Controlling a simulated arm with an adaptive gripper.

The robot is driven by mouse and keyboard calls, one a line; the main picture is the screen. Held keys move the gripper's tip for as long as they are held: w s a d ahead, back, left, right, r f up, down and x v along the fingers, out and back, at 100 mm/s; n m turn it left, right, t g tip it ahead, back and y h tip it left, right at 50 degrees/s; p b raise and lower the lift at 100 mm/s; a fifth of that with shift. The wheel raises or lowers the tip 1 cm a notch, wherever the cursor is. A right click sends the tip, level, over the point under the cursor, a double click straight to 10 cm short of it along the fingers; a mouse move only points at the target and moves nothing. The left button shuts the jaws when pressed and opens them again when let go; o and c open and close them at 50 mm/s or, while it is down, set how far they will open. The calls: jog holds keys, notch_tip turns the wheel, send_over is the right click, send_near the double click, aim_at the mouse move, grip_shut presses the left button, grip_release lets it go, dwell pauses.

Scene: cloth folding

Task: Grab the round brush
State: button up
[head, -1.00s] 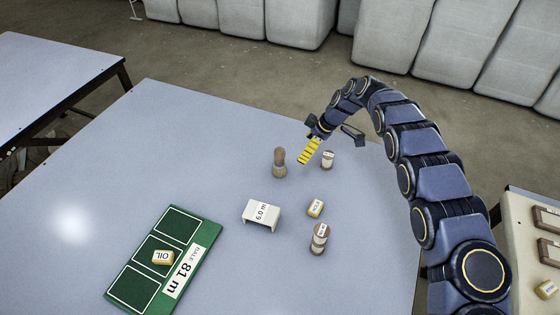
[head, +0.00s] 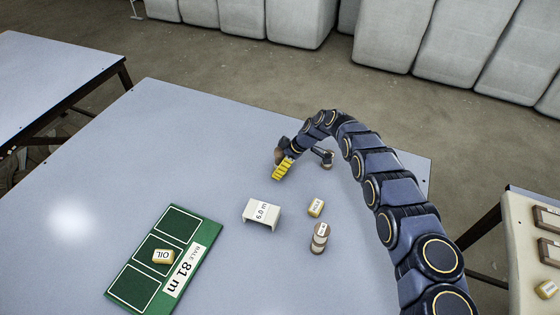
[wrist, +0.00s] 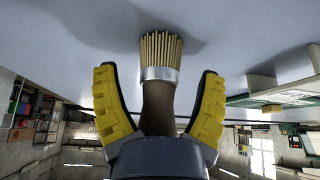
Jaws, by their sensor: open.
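The round brush (wrist: 160,55) shows in the wrist view, with a brown handle, a silver band and pale bristles against the grey table surface. Its handle is between the two ribbed yellow fingers of my gripper (wrist: 158,85), with a visible gap on each side. My gripper is open. In the head view my gripper (head: 284,169) is at the brush (head: 277,158), low over the table, and hides most of it.
The table (head: 120,150) holds a white stand (head: 262,211), a small yellow block (head: 316,207) and a round labelled stack (head: 319,238). A green board (head: 190,225) carries a yellow OIL block (head: 163,257). The left of the table is clear.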

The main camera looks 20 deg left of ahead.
jog(key=c, duration=1.2)
jog(key=shift+r, duration=0.1)
